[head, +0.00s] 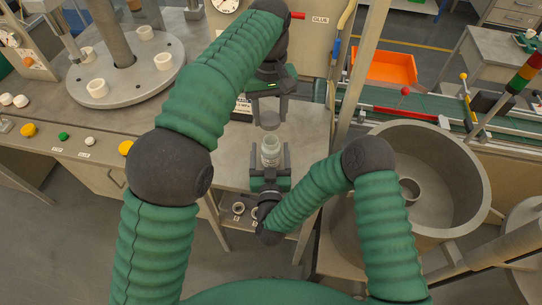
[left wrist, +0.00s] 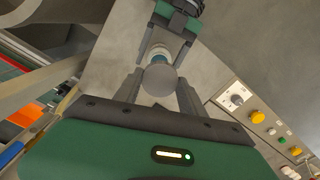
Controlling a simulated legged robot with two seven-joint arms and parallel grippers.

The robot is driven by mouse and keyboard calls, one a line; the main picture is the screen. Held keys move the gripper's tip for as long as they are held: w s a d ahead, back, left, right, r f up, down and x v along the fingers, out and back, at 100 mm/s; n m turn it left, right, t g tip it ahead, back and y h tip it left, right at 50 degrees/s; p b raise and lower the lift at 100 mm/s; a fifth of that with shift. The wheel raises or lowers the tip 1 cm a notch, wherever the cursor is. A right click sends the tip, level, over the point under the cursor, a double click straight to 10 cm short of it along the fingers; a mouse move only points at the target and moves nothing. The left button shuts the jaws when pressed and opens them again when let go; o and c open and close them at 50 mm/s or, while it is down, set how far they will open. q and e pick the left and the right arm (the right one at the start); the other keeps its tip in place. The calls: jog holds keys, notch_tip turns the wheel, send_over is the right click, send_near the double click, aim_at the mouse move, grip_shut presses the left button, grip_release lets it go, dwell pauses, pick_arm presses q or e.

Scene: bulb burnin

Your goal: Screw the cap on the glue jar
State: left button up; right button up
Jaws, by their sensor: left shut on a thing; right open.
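The glue jar (head: 270,153) is a small whitish, see-through jar standing upright on the grey bench. My left gripper (head: 269,107) is shut on the round grey cap (head: 270,122) and holds it just above the jar, apart from it in the head view. In the left wrist view the cap (left wrist: 159,79) sits between the fingers and partly hides the jar (left wrist: 158,53). My right gripper (head: 270,160) is open, with a finger on each side of the jar; it also shows in the left wrist view (left wrist: 175,35).
A round grey tray (head: 128,85) with several white cups stands at the left. A large grey bowl (head: 460,215) is at the right. Behind are a conveyor (head: 440,105) and an orange bin (head: 385,66).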

jog(key=shift+w+a, duration=0.2)
jog(key=shift+w, duration=0.3)
jog(key=shift+d, duration=0.45)
jog(key=shift+c, duration=0.3)
jog(key=shift+d, duration=0.1)
jog(key=shift+c, duration=1.3)
jog(key=shift+a, duration=0.4)
jog(key=c, duration=1.2)
jog(key=shift+d, duration=0.2)
grip_shut()
